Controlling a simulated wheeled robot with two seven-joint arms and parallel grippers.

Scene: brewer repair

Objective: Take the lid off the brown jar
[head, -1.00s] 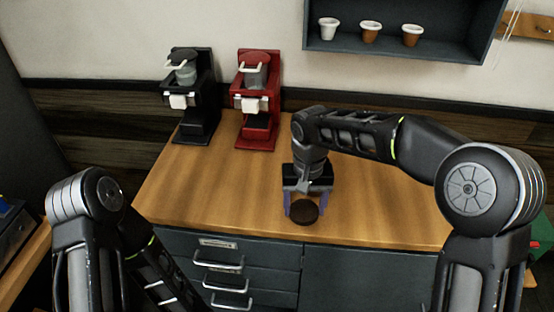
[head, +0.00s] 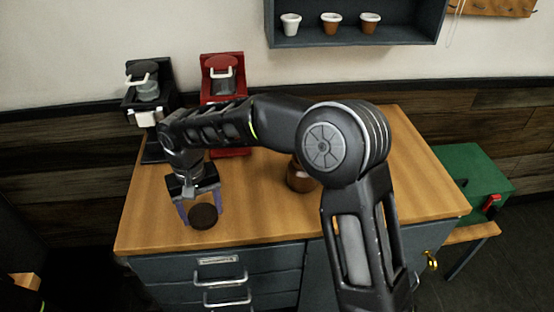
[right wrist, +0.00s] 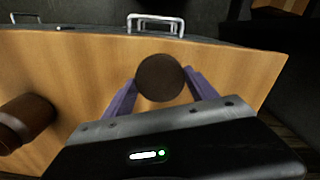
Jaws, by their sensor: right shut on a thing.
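The round dark brown lid (head: 203,216) is between the fingers of my right gripper (head: 201,208), which is shut on it. They are near the front left part of the counter. In the right wrist view the lid (right wrist: 160,77) sits between the purple fingers. I cannot tell how high it is above the wood. The brown jar (head: 299,178) stands on the counter to the right of the lid, apart from it and partly hidden by my right arm. In the right wrist view the jar (right wrist: 25,122) is at the left edge. My left gripper is not in view.
A black brewer (head: 146,90) and a red brewer (head: 222,72) stand at the back left of the wooden counter (head: 405,160). Several small cups (head: 331,23) are on a wall shelf. A green box (head: 470,178) is beyond the right edge. The counter's right side is clear.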

